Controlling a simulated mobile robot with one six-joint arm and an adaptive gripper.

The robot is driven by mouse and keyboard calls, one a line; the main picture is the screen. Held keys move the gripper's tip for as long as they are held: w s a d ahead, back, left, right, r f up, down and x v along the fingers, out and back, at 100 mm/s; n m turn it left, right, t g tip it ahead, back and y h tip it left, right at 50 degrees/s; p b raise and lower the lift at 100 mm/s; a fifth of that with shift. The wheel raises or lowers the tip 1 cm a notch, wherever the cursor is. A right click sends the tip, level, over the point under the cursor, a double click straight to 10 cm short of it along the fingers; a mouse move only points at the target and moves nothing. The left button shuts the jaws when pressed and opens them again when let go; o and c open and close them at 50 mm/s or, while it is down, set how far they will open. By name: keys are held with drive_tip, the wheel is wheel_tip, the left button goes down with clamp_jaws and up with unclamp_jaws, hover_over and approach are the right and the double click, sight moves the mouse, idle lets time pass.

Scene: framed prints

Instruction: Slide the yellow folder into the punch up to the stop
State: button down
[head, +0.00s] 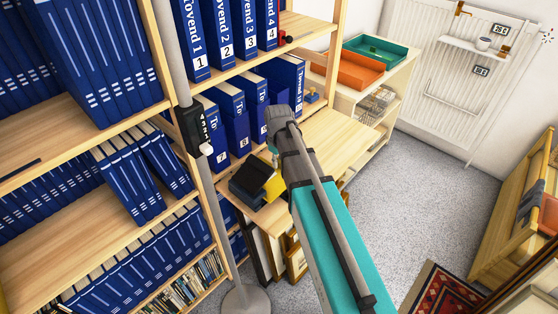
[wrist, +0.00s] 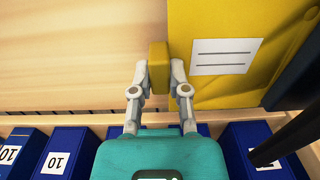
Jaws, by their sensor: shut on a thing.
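The yellow folder (wrist: 280,35) lies flat on a wooden surface in the wrist view, with a white lined label on it. My gripper (wrist: 158,72) is shut on a thick yellow tab (wrist: 158,60) at the folder's left edge. In the head view the dark punch (head: 247,180) stands on the wooden shelf board, and a yellow part of the folder (head: 275,187) shows at its right side. Dark parts at the wrist view's right edge, beside the folder, look like the punch. How deep the folder sits in it is hidden. My arm hides the gripper's fingers in the head view.
Blue binders (head: 230,115) stand in a row behind the punch; their tops show below the gripper in the wrist view. A grey pole with a black box (head: 194,127) stands left of the punch. Orange (head: 347,70) and green trays (head: 381,50) sit at the back right.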

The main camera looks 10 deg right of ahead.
drive_tip(key=shift+s+a, duration=0.35)
drive_tip(key=shift+a, duration=0.1)
drive_tip(key=c, duration=0.5)
unclamp_jaws()
drive_tip(key=shift+c, duration=0.2)
drive_tip(key=shift+r+p, duration=3.55)
drive_tip(key=s+d+r+m+p, duration=0.2)
drive_tip(key=s+m, duration=0.1)
drive_tip(key=s, duration=0.3)
drive_tip(key=s+d+r+m+p, duration=0.1)
drive_tip(key=s+r+m+p, duration=0.1)
drive_tip(key=s+m, duration=0.2)
drive_tip(key=shift+s+d, duration=0.4)
drive_tip(key=shift+s, duration=1.25)
